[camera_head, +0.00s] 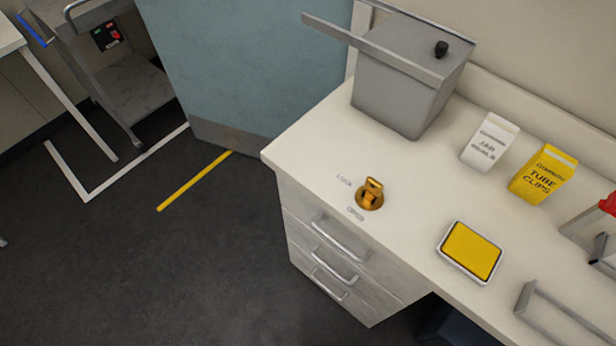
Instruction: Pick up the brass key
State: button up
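The brass key (372,188) stands upright on the white counter, near its left front corner. Its base sits in a round brass piece, which looks like a lock set in the counter top. The words LOCK and OPEN are printed on the counter beside it. My gripper is not in view.
A grey lidded box (402,92) stands behind the key. A white carton (489,146), a yellow carton (543,176), a yellow pad (470,251) and a metal handle (560,315) are to the right. Drawers (335,262) are below. Dark floor at left is mostly clear.

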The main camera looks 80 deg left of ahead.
aim_at(373, 187)
jog(key=u, duration=3.85)
jog(key=k, duration=0.2)
jog(key=z, duration=0.2)
jog(key=i, duration=0.2)
jog(key=u, duration=0.2)
